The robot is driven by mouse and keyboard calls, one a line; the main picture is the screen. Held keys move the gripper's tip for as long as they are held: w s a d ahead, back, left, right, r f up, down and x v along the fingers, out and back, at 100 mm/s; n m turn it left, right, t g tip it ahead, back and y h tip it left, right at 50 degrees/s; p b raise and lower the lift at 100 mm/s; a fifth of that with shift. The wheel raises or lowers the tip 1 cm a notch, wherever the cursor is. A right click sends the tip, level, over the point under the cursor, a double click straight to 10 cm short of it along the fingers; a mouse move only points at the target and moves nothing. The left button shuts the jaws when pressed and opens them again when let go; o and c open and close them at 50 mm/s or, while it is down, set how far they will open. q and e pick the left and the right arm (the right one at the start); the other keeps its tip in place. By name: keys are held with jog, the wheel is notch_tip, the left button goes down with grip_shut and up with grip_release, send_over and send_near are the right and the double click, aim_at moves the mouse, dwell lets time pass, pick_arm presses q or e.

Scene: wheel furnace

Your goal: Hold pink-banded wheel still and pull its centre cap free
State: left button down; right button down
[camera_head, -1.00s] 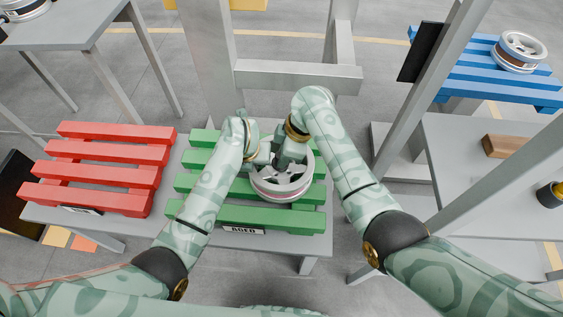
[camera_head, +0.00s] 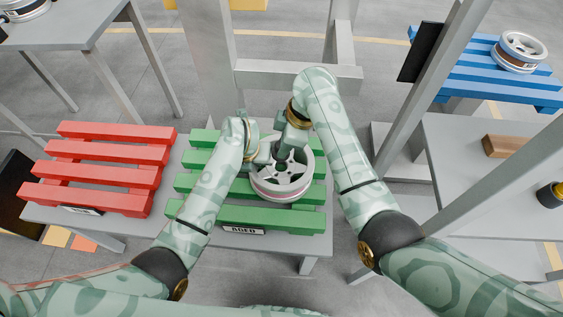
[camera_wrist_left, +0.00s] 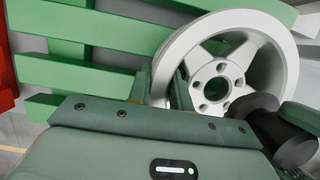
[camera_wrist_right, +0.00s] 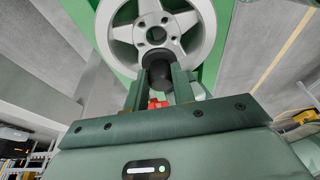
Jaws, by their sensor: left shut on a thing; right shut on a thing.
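The pink-banded wheel (camera_head: 293,186) is silver and spoked. It lies hub-up on the green pallet (camera_head: 250,216), its pink band low on its side. My left gripper (camera_head: 262,157) is shut on the wheel's left rim; the rim also shows between its fingers in the left wrist view (camera_wrist_left: 172,72). My right gripper (camera_wrist_right: 160,88) is shut on the dark, cylindrical centre cap (camera_wrist_right: 159,68), with a small red part between the fingers. The cap (camera_wrist_left: 290,138) is apart from the hub, and the hub's centre hole shows open in the left wrist view.
A bare red pallet (camera_head: 100,165) lies left of the green one on the grey table (camera_head: 120,222). A blue pallet (camera_head: 485,75) with another wheel (camera_head: 519,50) stands at the back right. A wooden block (camera_head: 505,146) lies on the right table. Grey posts rise nearby.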

pick_arm(q)
jog(key=shift+f, duration=0.1)
jog(key=c, duration=1.2)
grip_release()
jog(key=shift+v, duration=3.8)
jog(key=shift+v, duration=6)
